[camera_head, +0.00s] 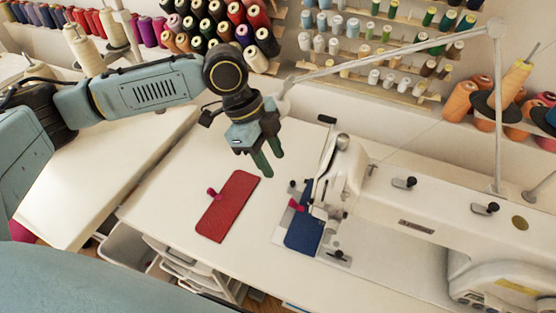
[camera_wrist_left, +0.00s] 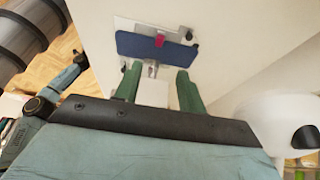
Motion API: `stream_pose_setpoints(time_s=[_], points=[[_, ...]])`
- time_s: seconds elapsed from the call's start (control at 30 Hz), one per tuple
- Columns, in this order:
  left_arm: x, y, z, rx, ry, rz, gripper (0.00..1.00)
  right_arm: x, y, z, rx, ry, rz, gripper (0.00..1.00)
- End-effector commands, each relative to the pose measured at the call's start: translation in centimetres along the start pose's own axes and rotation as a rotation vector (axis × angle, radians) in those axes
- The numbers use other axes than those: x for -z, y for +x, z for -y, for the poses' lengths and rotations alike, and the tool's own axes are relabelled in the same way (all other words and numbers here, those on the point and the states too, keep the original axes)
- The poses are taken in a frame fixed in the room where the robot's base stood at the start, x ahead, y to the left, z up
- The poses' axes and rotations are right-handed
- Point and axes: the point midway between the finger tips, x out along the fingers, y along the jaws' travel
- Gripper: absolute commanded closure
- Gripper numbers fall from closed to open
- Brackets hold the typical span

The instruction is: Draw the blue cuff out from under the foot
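The blue cuff (camera_head: 302,236) lies on the sewing machine's metal plate, its upper part beside the machine head and presser foot (camera_head: 327,212). A pink knob (camera_head: 296,205) stands on it. In the left wrist view the blue cuff (camera_wrist_left: 130,45) lies flat beyond my fingers, with its pink knob (camera_wrist_left: 160,41) near the middle. My left gripper (camera_head: 272,165) is above the table, left of the machine head and apart from the cuff. Its green fingers are open and empty, and they also show in the wrist view (camera_wrist_left: 160,72). The contact between foot and cuff is hidden. My right gripper is not in view.
A red cuff (camera_head: 239,195) with a pink knob lies on the white table (camera_head: 200,178), left of the machine. The white sewing machine (camera_head: 420,215) fills the right side. Thread racks (camera_head: 365,75) line the back wall. The table between red cuff and machine is clear.

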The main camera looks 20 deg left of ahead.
Motion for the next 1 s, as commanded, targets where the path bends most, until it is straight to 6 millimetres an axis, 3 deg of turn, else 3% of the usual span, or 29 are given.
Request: stream_pose_setpoints(time_s=[0.27, 0.37, 0.6, 0.8, 1.0], points=[[-0.1, 3.2, 0.0, -0.002, 0.0, 0.0, 0.6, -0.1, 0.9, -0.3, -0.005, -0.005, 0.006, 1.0], [0.0, 5.2, 0.0, -0.002, 0.002, 0.0, 0.6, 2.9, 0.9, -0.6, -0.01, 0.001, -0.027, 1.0], [-0.1, 9.8, 0.0, -0.002, 0.0, 0.0, 0.6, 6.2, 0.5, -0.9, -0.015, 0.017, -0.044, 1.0], [-0.1, 12.4, 0.0, -0.001, 0.0, 0.0, 0.6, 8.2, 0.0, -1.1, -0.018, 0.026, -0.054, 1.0], [0.0, 13.4, 0.0, 0.001, 0.0, 0.0, 0.6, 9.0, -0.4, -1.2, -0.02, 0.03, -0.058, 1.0]])
